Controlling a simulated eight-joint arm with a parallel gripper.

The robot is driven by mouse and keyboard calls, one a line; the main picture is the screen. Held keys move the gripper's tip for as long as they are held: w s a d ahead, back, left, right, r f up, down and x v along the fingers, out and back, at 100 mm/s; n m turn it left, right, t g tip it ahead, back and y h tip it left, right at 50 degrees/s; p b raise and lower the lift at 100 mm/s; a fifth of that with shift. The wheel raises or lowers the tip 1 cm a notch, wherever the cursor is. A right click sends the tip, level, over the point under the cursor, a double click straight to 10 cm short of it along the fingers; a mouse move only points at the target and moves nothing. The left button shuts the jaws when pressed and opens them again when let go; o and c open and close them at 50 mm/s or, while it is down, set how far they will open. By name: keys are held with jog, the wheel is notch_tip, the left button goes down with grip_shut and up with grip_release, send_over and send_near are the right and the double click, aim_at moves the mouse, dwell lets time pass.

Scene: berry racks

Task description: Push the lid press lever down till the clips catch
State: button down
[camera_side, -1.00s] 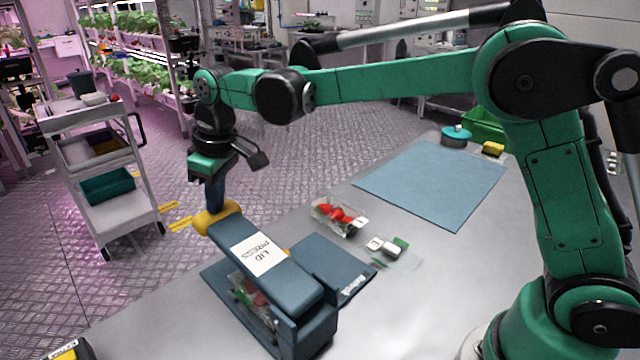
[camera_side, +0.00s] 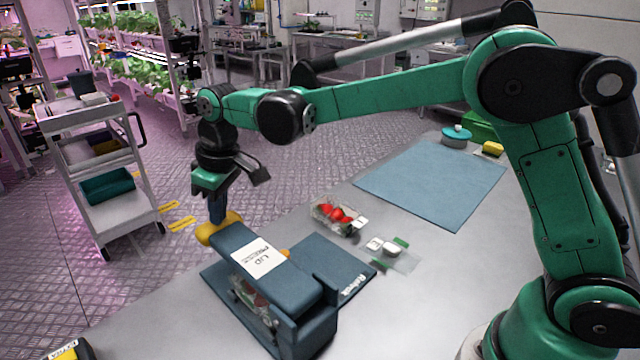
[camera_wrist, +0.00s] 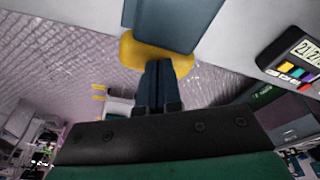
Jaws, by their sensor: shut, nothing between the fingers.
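The lid press (camera_side: 312,322) is a dark blue device with a hinged lever (camera_side: 285,278) that carries a white label. A yellow handle (camera_side: 213,231) forms the lever's far end. My gripper (camera_side: 217,220) is shut and empty, pointing down, with its fingertips at the top of the yellow handle. In the wrist view the shut fingers (camera_wrist: 159,75) lie over the yellow handle (camera_wrist: 180,58); contact looks likely. A clear punnet with red berries (camera_side: 248,296) sits under the lever, partly hidden by it. I cannot make out the clips.
Another punnet of strawberries (camera_side: 337,216) and a small clear item with green and white parts (camera_side: 392,252) lie right of the press. A blue mat (camera_side: 435,183) is further back. A labelled device (camera_wrist: 294,55) shows in the wrist view. A cart (camera_side: 98,125) stands left.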

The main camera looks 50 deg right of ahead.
notch_tip(320, 180, up, 9)
dwell(0.9)
jog(key=s+d+f+m+t, duration=0.2)
jog(key=s+d+f+m, duration=0.1)
jog(key=s+d, duration=0.3)
jog(key=s+d+f+m+t+h, duration=0.1)
jog(key=s+d+f+m+t, duration=0.2)
jog(key=s+d, duration=0.3)
jog(key=s, duration=0.4)
jog(key=shift+d+f, duration=0.2)
jog(key=shift+f, duration=0.05)
